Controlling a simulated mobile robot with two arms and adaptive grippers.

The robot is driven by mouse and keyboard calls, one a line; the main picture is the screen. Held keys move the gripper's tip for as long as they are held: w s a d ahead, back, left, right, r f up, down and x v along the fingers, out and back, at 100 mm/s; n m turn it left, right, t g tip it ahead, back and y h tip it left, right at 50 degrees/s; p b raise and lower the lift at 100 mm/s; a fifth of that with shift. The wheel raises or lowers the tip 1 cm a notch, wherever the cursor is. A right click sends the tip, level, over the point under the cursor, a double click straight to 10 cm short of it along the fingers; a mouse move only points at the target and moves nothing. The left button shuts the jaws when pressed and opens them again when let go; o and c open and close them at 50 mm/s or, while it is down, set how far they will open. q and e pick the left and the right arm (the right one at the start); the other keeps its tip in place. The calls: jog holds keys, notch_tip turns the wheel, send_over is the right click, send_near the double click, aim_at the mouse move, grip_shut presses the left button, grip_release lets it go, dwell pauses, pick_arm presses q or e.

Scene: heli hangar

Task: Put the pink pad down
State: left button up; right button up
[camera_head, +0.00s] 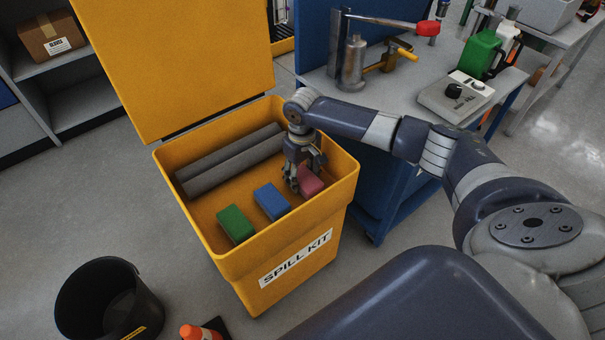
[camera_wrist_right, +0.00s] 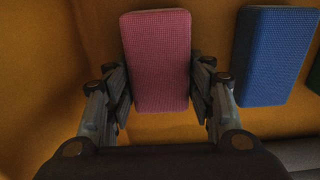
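The pink pad (camera_head: 311,181) is inside the yellow spill kit bin (camera_head: 215,257), at the right end of a row with a blue pad (camera_head: 271,201) and a green pad (camera_head: 236,224). My right gripper (camera_head: 304,181) reaches down into the bin at the pink pad. In the right wrist view, the pink pad (camera_wrist_right: 158,62) sits between the two fingers of my right gripper (camera_wrist_right: 162,95), which appear to press against its sides. The blue pad (camera_wrist_right: 272,57) lies beside it. Whether the pink pad touches the bin floor cannot be told. My left gripper is not in view.
Grey rolls (camera_head: 230,162) lie along the back of the bin, below its raised lid (camera_head: 175,60). A blue workbench (camera_head: 395,75) stands close to the right. A black bucket (camera_head: 110,300) and an orange cone (camera_head: 200,331) are on the floor in front.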

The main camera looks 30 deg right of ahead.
aim_at(302, 174)
jog(key=shift+o, duration=1.1)
jog(key=shift+r, duration=0.3)
notch_tip(302, 174, up, 3)
jog(key=shift+p, duration=0.65)
notch_tip(302, 174, up, 4)
jog(key=shift+r+p, duration=0.2)
jog(key=shift+p, duration=0.5)
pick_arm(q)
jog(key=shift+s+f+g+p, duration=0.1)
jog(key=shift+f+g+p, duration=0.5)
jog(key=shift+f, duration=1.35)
pick_arm(e)
jog(key=shift+r, duration=2.15)
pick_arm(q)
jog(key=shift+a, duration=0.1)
